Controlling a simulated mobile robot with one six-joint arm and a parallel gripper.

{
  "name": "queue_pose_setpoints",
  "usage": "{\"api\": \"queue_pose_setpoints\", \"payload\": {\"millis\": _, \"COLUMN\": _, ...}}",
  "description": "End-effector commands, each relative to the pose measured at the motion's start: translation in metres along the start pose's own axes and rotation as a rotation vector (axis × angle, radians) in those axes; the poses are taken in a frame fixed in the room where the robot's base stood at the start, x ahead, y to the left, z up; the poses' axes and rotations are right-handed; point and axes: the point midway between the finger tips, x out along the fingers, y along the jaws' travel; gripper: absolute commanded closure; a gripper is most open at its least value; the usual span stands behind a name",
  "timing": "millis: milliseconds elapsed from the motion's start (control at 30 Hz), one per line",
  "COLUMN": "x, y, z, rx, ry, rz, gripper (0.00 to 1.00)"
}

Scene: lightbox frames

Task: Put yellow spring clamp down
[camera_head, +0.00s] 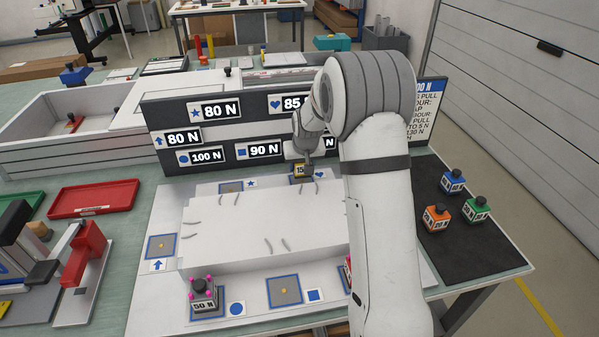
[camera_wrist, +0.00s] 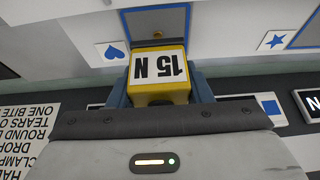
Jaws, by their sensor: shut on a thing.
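The yellow spring clamp (camera_head: 299,170), marked 15 N, is at the far side of the white block, near the heart label (camera_head: 320,174). In the wrist view the clamp (camera_wrist: 158,82) sits between the blue-grey fingers of my gripper (camera_wrist: 158,92), which is shut on it. A blue-edged grey pad (camera_wrist: 157,20) shows right beyond the clamp, between the heart label (camera_wrist: 113,53) and the star label (camera_wrist: 275,40). I cannot tell whether the clamp touches the surface. In the head view my gripper (camera_head: 307,158) is small and partly hidden by my wrist.
A board with force labels (camera_head: 225,136) stands close behind the clamp. Blue (camera_head: 453,181), orange (camera_head: 436,218) and green (camera_head: 476,209) clamps stand on a dark mat at right. The front square pad (camera_head: 284,291) is bare.

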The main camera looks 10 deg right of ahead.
Motion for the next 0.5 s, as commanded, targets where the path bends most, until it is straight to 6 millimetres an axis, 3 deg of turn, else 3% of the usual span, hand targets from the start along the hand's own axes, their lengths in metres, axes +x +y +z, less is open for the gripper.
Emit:
{"api": "queue_pose_setpoints", "payload": {"millis": 200, "x": 0.027, "y": 0.000, "z": 0.012, "rx": 0.000, "ry": -0.004, "rz": 0.000, "gripper": 0.85}}
{"api": "queue_pose_setpoints", "payload": {"millis": 500, "x": 0.031, "y": -0.001, "z": 0.013, "rx": -0.001, "ry": 0.000, "rz": 0.000, "gripper": 0.85}}
